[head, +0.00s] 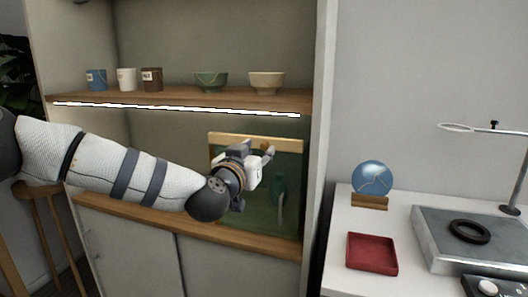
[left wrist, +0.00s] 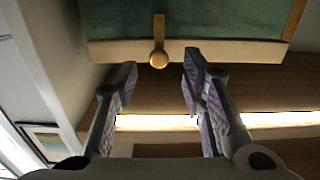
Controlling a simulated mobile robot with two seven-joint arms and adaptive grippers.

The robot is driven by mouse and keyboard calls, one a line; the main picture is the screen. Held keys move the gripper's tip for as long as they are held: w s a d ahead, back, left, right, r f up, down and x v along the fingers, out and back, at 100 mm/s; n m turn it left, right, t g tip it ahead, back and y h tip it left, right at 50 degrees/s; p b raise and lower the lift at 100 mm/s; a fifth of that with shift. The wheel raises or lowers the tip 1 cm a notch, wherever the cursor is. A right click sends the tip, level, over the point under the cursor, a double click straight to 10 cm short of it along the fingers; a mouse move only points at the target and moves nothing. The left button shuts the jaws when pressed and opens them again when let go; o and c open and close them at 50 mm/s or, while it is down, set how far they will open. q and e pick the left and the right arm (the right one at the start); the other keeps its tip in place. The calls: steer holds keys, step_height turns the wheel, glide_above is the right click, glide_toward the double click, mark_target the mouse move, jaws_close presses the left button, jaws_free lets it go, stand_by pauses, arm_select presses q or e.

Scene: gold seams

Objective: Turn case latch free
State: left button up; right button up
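The case (head: 228,138) stands in the cabinet's lower bay, with a pale wooden top rail and a green see-through front. In the left wrist view the latch (left wrist: 158,57), a brass-coloured bar with a round knob, sits across the wooden rail of the case (left wrist: 220,51). My left gripper (head: 266,157) is in front of the case near its top rail and hides part of it. In the left wrist view my left gripper (left wrist: 160,72) is open, its two fingers spread either side of the knob's line; contact cannot be told. My right gripper is out of view.
A lit shelf (head: 180,102) above holds several small pots and bowls, including a green bowl (head: 211,82).

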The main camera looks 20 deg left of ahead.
mark_target(264, 146)
arm_select(q)
steer(key=w, duration=0.3)
steer(key=shift+w+d, duration=0.1)
steer(key=shift+w, duration=0.15)
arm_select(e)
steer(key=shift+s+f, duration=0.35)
arm_select(q)
jaws_close()
